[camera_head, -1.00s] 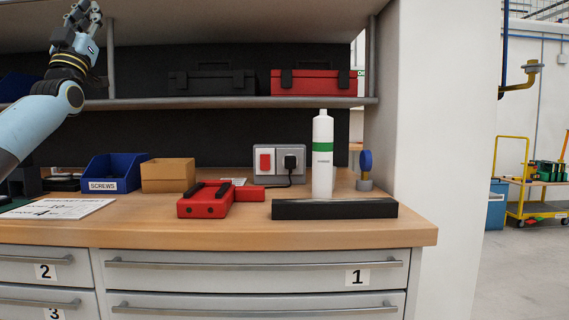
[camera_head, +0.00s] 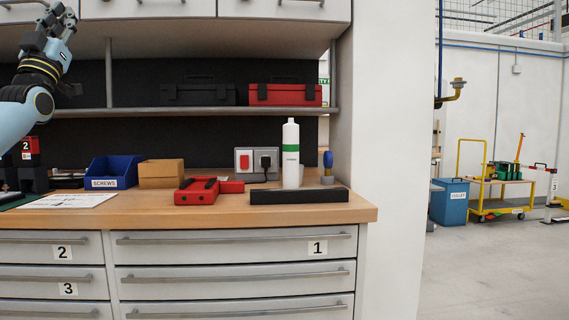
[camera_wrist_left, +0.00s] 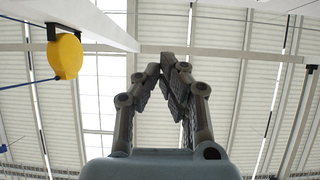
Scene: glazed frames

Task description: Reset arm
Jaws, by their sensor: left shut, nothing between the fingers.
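My left gripper (camera_head: 58,22) is raised at the upper left of the head view, in front of the shelf and well above the workbench top (camera_head: 240,212). It points up, and its fingers are closed together with nothing between them. In the left wrist view the gripper (camera_wrist_left: 168,62) points at the ceiling, its fingertips meeting. My right gripper is in neither view.
On the bench are a blue SCREWS bin (camera_head: 112,172), a cardboard box (camera_head: 161,174), a red device (camera_head: 200,192), a white bottle (camera_head: 290,160) and a black bar (camera_head: 298,196). A red toolbox (camera_head: 285,94) sits on the shelf. Open floor (camera_head: 500,270) lies right, near a yellow cart (camera_head: 495,190).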

